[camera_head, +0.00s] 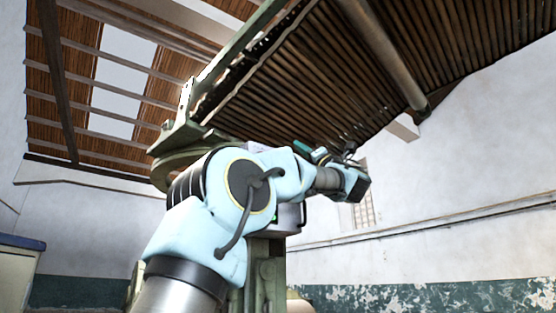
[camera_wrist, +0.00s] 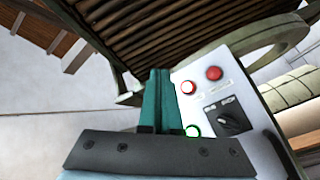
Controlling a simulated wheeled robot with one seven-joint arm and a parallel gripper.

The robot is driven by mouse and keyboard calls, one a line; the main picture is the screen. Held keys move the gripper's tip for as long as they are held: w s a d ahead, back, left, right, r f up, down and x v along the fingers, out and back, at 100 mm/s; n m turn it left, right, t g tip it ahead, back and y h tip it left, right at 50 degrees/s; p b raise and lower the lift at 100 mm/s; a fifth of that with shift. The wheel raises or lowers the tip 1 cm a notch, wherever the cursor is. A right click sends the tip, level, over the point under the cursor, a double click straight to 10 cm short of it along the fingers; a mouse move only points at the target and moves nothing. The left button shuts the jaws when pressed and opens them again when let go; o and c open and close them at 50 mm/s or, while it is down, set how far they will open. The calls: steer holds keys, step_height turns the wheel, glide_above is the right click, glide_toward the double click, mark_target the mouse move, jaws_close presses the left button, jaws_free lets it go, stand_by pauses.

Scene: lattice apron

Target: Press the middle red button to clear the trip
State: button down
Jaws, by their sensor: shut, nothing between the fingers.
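In the wrist view a pale control panel (camera_wrist: 245,145) stands tilted beyond my gripper. It carries a plain red button (camera_wrist: 214,73) at the upper right and a red button with a pale ring (camera_wrist: 188,87) to its left, close to my fingers. A green-lit ring button (camera_wrist: 192,131) sits lower, partly hidden by my gripper. My gripper (camera_wrist: 160,72) has its teal fingers together, empty, left of the ringed button in the picture. I cannot tell whether the fingertips touch the panel. The fingers may hide more of it. In the head view my arm covers most of the panel box (camera_head: 292,216).
A black rotary knob (camera_wrist: 232,120) sits on the panel beside the buttons. A large slatted frame (camera_wrist: 170,30) hangs close above the panel, with a curved metal ring (camera_wrist: 275,42) behind it. Open wall space lies to the right in the head view.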

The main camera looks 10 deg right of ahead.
steer(key=w+a+p, duration=0.2)
steer(key=w+a, duration=0.1)
steer(key=w, duration=0.4)
steer(key=shift+w+a+p, duration=0.3)
steer(key=shift+w+a, duration=0.1)
stand_by(1.8)
steer(key=shift+w+a, duration=0.1)
steer(key=shift+w, duration=0.2)
steer(key=shift+w+a, duration=0.25)
steer(key=shift+w, duration=0.2)
stand_by(0.8)
steer(key=shift+b, duration=0.35)
steer(key=shift+s+d+b, duration=0.4)
steer(key=shift+s+b, duration=0.2)
steer(key=shift+s, duration=0.25)
